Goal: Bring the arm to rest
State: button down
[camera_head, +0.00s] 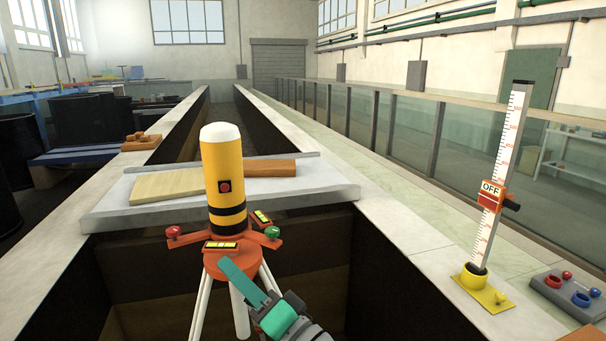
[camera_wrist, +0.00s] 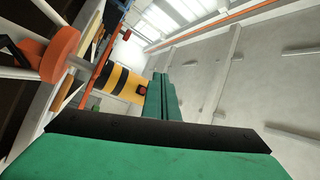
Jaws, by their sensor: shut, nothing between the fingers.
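My gripper (camera_head: 243,283) is at the bottom middle of the head view, with its green fingers pointing up and to the left. It is shut and empty. It is in front of an orange tripod base (camera_head: 225,262) that bears a yellow cylinder (camera_head: 219,180) with a white top, black bands and a red button. In the wrist view my closed green fingers (camera_wrist: 162,97) stand upright in the middle. The yellow cylinder (camera_wrist: 122,82) shows just left of them, lying sideways in the picture. I cannot tell whether the fingers touch the tripod.
A grey board (camera_head: 330,192) with wooden pieces spans the flume walls behind the tripod. A white gauge staff (camera_head: 508,150) with an OFF tag stands on the right wall. A grey box (camera_head: 571,293) with red and blue fittings is at the lower right. Dark tubs (camera_head: 85,128) are at left.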

jog(key=s+d+f+m+t+h, duration=0.1)
jog(key=s+d+f+m+h, duration=0.2)
jog(key=f, duration=0.7)
jog(key=s+d+f+m+t+h, duration=0.1)
jog(key=s+d+f+t+h, duration=0.3)
jog(key=f, duration=0.6)
jog(key=d+f+m+g+h, duration=0.15)
jog(key=f+h, duration=0.35)
jog(key=f, duration=0.5)
jog(key=s+d+f+n+g+h, duration=0.1)
jog(key=s+f+n, duration=0.3)
jog(key=s, duration=1)
jog(key=s+d+f+n+g+h, duration=0.1)
jog(key=s+f+n, duration=0.3)
jog(key=s, duration=1.1)
jog(key=shift+d+f+h, duration=0.6)
jog(key=shift+d+h, duration=0.3)
